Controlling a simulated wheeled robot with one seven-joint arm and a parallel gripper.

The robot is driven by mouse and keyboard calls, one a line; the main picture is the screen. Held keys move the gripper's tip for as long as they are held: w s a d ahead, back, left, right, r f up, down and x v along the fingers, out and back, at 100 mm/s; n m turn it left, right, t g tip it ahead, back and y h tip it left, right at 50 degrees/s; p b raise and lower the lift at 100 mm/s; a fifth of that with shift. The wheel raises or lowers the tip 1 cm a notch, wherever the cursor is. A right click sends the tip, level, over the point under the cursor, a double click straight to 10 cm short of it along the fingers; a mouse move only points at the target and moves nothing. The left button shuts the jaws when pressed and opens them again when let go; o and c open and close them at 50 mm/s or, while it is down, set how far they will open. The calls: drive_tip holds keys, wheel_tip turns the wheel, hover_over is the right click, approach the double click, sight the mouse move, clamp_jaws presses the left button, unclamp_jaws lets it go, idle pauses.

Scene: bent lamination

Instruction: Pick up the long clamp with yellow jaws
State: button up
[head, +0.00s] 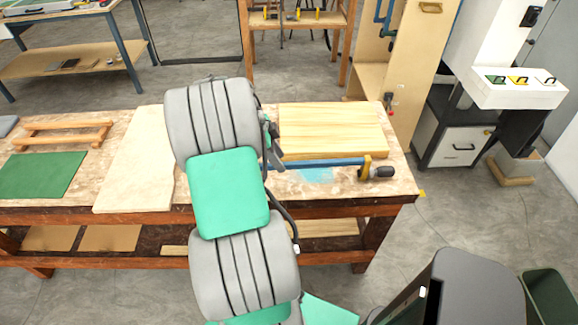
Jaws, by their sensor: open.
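The long clamp (325,162) lies on the workbench in the head view, along the front edge of a light wooden board. Its bar is blue, and a yellow jaw (366,167) with a dark handle shows at its right end. Its left end is hidden behind my arm. My gripper (272,148) is partly visible at the right side of my arm, near the left visible part of the bar. It is open. My arm hides much of it, and I cannot tell whether it touches the bar.
The wooden board (333,128) lies just behind the clamp. On the workbench (395,183) to the left are a pale panel (135,165), a green mat (42,175) and a wooden frame (62,134). A blue patch (313,175) marks the bench top before the clamp.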

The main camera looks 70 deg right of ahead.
sight(285, 163)
drive_tip(key=p+x, duration=0.1)
drive_tip(key=x, duration=0.3)
drive_tip(key=shift+s+d+f, duration=0.1)
drive_tip(key=shift+s+d, duration=0.05)
drive_tip(key=shift+d, duration=0.05)
drive_tip(key=shift+f, duration=0.4)
drive_tip(key=shift+c, duration=0.4)
clamp_jaws()
drive_tip(key=shift+d+r, duration=0.1)
